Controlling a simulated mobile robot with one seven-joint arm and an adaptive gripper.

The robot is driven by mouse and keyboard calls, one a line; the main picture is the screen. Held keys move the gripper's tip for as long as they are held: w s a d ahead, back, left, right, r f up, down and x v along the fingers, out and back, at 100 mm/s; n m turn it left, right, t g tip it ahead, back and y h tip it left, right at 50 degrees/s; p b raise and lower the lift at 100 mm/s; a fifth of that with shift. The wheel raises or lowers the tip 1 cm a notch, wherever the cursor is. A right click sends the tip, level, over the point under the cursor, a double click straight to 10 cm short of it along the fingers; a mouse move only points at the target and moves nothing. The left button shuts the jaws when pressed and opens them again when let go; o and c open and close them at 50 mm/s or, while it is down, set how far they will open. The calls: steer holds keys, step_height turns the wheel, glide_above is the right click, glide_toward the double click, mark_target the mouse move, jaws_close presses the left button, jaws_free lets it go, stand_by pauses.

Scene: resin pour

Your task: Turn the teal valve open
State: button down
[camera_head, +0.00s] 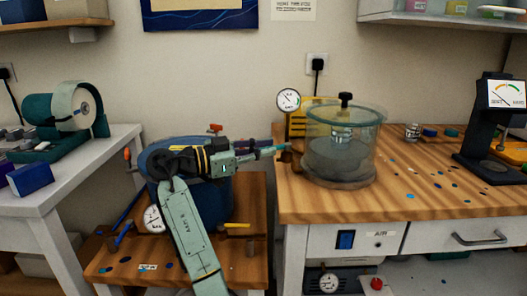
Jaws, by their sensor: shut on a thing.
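A clear round chamber (366,145) with a black knob on its lid stands at the left end of the right wooden bench. A brown fitting (288,156) sticks out from its lower left side. My gripper (276,151) reaches in from the left, roughly level, with its fingertips at this fitting. The fingers are shut on a small teal piece at the fitting, which I take to be the teal valve. The fingers hide most of it, so I cannot tell how far its handle is turned.
A blue pot (221,207) with a red-topped fitting stands behind my arm on a low wooden table (112,272). A black gauge stand (487,150) is at far right.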

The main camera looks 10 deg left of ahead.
steer(key=shift+r, duration=0.15)
stand_by(0.3)
steer(key=c, duration=1.7)
jaws_free()
steer(key=shift+o, duration=0.2)
steer(key=v, duration=1.2)
steer(key=shift+c, duration=0.3)
